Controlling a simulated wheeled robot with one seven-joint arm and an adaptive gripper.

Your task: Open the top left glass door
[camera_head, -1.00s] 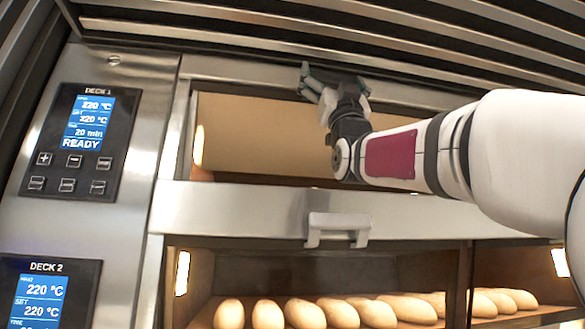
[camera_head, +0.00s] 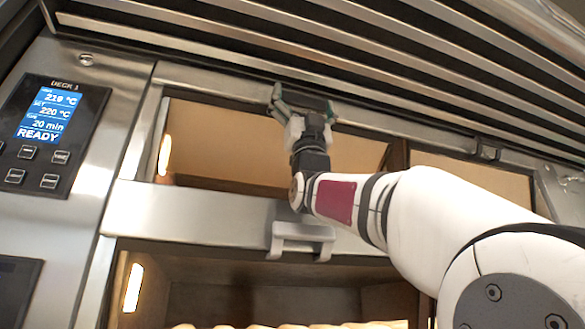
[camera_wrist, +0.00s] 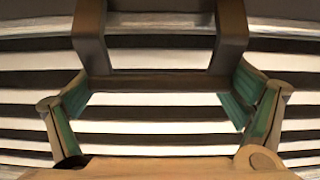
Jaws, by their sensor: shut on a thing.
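The top left glass door (camera_head: 225,140) is below the slatted hood, beside the DECK 1 panel. Its tan interior shows, with a lit lamp strip at the left. My gripper (camera_head: 303,103) is at the top edge of this door, and my arm comes in from the lower right. In the wrist view a dark bracket-shaped handle (camera_wrist: 160,84) with two posts lies between the green-padded fingers of my gripper (camera_wrist: 165,104). The gripper is shut on this handle. The head view mostly hides the handle behind my gripper. How far the door is tilted is hard to tell.
A DECK 1 panel (camera_head: 45,120) reads READY at the left. A lower door handle (camera_head: 301,240) juts out below my wrist, above the lit lower deck with loaves (camera_head: 290,326). Another handle (camera_head: 487,152) is at the right. Metal slats (camera_head: 380,60) run close above my gripper.

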